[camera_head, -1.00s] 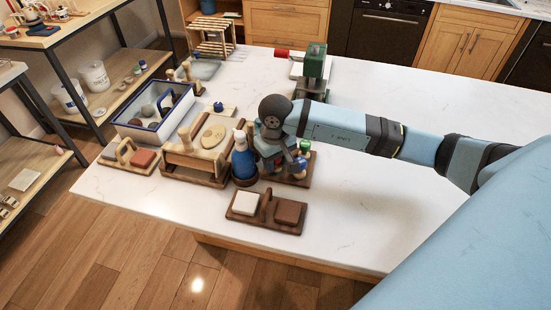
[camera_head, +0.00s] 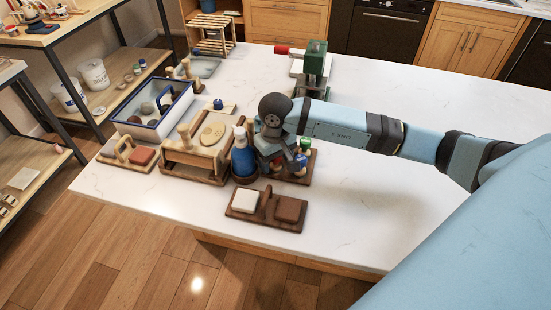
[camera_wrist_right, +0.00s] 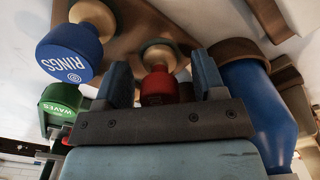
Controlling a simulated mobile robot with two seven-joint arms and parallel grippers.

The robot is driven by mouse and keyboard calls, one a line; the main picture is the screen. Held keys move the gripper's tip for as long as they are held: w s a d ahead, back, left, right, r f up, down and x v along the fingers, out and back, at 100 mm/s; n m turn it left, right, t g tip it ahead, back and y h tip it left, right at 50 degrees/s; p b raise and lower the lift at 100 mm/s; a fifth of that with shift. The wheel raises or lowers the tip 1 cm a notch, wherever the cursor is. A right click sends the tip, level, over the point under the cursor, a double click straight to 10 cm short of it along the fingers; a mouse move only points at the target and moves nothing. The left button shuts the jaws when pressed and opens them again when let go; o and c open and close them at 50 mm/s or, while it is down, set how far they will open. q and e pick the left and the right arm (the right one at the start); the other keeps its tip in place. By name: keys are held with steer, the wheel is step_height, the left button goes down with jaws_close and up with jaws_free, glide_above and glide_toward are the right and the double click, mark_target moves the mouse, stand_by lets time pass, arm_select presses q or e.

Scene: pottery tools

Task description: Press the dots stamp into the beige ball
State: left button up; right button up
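My right gripper (camera_wrist_right: 162,85) is open, low over the stamp rack (camera_head: 312,165). Its fingers stand apart on either side of a red stamp (camera_wrist_right: 158,90) with a pale wooden knob; gaps show beside it. The red stamp's label is hidden, so I cannot read whether it is the dots stamp. A blue stamp (camera_wrist_right: 68,52) reads RINGS and a green one (camera_wrist_right: 62,103) reads WAVES. A beige rounded piece (camera_head: 213,132), possibly the beige ball, lies on a wooden board (camera_head: 187,157). My left gripper is out of view.
A blue bottle (camera_head: 243,160) stands close beside my right gripper. A dark wooden holder (camera_head: 264,215) with two blocks is at the front. The right part of the white counter (camera_head: 400,220) is clear.

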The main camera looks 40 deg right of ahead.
step_height(320, 180, up, 14)
steer(key=b, duration=0.1)
stand_by(0.6)
steer(key=shift+f, duration=0.15)
